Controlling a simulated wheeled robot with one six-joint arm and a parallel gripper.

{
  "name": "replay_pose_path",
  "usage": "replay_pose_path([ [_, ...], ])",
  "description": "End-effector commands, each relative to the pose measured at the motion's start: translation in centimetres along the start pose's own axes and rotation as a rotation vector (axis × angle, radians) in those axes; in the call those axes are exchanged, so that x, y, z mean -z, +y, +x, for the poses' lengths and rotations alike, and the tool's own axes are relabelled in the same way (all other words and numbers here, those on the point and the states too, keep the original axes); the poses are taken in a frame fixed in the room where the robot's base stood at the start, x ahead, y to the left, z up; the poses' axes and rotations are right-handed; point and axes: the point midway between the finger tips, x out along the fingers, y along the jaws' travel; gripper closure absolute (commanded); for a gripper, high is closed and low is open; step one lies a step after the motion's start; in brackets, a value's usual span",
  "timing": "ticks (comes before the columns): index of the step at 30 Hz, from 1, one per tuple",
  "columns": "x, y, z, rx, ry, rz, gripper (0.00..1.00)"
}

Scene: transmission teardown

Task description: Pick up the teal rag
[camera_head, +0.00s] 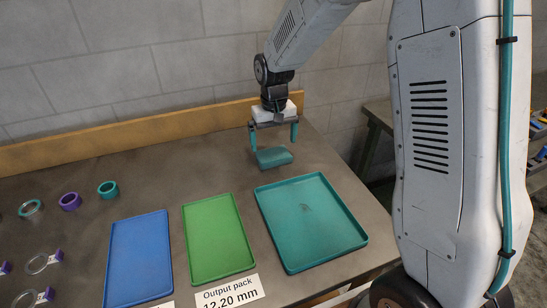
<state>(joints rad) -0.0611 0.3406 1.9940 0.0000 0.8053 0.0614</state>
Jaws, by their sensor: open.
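The teal rag (274,158) lies on the grey table top behind the teal tray, as a small folded block. My gripper (275,146) points down just above the rag. Its two teal fingers are spread apart, with the left fingertip close to the rag's left end and the right finger above its right end. I see nothing held between the fingers. I cannot tell whether the left fingertip touches the rag.
A teal tray (345,260), a green tray (218,282) and a blue tray (137,300) stand in front. A label (230,293) lies before the green one. Several rings, including a purple one (70,201), lie at left. A wooden ledge (130,133) and wall bound the back.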

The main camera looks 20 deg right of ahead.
Motion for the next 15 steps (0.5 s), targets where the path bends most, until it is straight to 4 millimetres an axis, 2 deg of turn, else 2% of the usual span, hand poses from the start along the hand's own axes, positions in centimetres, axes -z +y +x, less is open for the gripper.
replay_pose_path([
  [9, 0.5, 0.2, 4.4, 0.000, -0.004, 0.000, 0.00],
  [15, 0.5, 0.2, 5.1, 0.000, -0.001, 0.000, 0.00],
])
